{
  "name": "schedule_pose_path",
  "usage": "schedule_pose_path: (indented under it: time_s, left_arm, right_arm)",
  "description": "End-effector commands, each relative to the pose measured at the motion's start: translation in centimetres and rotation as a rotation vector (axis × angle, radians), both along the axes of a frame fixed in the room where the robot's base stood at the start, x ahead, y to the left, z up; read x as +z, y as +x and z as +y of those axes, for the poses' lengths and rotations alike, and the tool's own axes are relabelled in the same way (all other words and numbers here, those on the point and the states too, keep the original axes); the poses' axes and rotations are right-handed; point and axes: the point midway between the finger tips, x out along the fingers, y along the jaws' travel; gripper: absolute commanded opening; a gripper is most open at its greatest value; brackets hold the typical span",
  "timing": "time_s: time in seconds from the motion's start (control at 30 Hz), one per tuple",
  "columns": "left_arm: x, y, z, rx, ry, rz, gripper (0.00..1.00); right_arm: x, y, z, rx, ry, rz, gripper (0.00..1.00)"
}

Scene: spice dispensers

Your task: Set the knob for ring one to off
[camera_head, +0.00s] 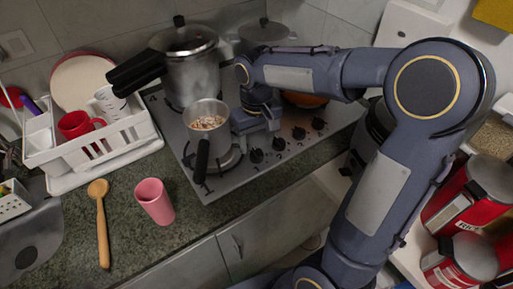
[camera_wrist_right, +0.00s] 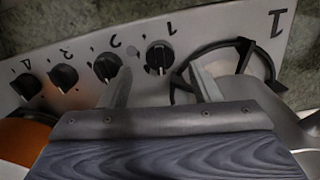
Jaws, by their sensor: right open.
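The stove (camera_head: 235,178) has a row of black knobs along its front edge. The knob marked 1 (camera_wrist_right: 159,57) is the rightmost of the row in the wrist view, and it is the leftmost in the head view (camera_head: 256,155). I cannot tell its setting surely. A large 1 is printed beside the nearest ring (camera_wrist_right: 262,62). My right gripper (camera_wrist_right: 160,72) is open and empty, its fingertips on either side of that knob in the picture; I cannot tell whether they touch it. My left gripper is not in view.
A small saucepan (camera_head: 208,126) with food stands on the ring left of my right gripper, its handle pointing forward. A pressure cooker (camera_head: 190,75) stands behind it. A dish rack (camera_head: 140,128), pink cup (camera_head: 155,203) and wooden spoon (camera_head: 102,225) are on the counter at left.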

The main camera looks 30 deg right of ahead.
Motion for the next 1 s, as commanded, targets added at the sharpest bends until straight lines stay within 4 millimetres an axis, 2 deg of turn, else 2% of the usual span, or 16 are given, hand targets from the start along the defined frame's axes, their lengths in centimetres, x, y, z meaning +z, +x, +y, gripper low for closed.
schedule_pose_path:
  time_s: [0.1,0.2,0.57,0.9,1.0]
  left_arm:
    - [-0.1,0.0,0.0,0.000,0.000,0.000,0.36]
    - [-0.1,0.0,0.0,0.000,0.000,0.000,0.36]
    - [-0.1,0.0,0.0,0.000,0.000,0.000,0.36]
    - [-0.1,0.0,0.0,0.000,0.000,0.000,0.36]
    - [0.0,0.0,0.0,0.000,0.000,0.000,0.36]
  right_arm:
    - [-1.8,0.0,0.0,0.001,0.000,0.003,0.57]
    - [-2.8,0.0,0.0,0.001,0.000,0.001,0.57]
    - [-3.3,0.0,0.0,0.002,0.001,-0.001,0.57]
    - [-3.3,0.0,0.0,0.002,0.001,-0.001,0.12]
    - [-3.3,0.0,0.0,0.021,0.001,-0.001,0.12]
